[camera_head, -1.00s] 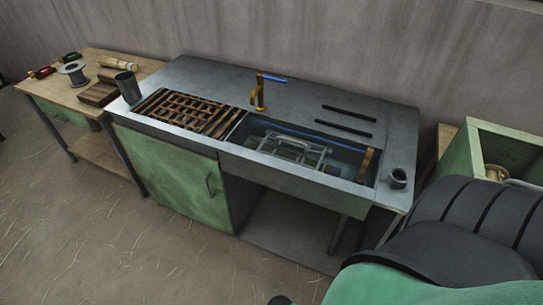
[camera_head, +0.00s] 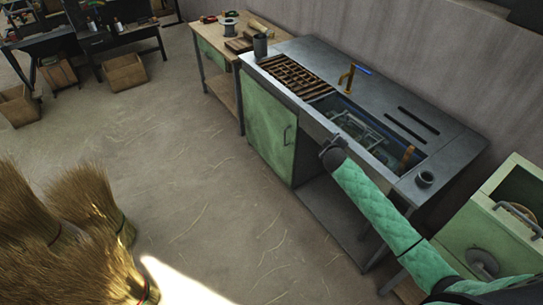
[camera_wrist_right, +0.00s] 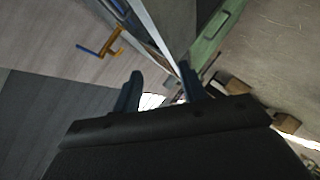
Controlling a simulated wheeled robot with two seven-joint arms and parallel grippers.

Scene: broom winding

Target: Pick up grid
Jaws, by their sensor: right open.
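A brown wooden grid (camera_head: 295,76) lies flat on the left part of the grey sink counter (camera_head: 400,82). My right gripper (camera_head: 331,148) is at the counter's front side, apart from the wooden grid. In the right wrist view my right gripper (camera_wrist_right: 163,84) shows two dark fingers spread apart with nothing between them. My left gripper is out of view.
A green cabinet door (camera_head: 268,130) is below; straw brooms (camera_head: 85,205) stand at left.

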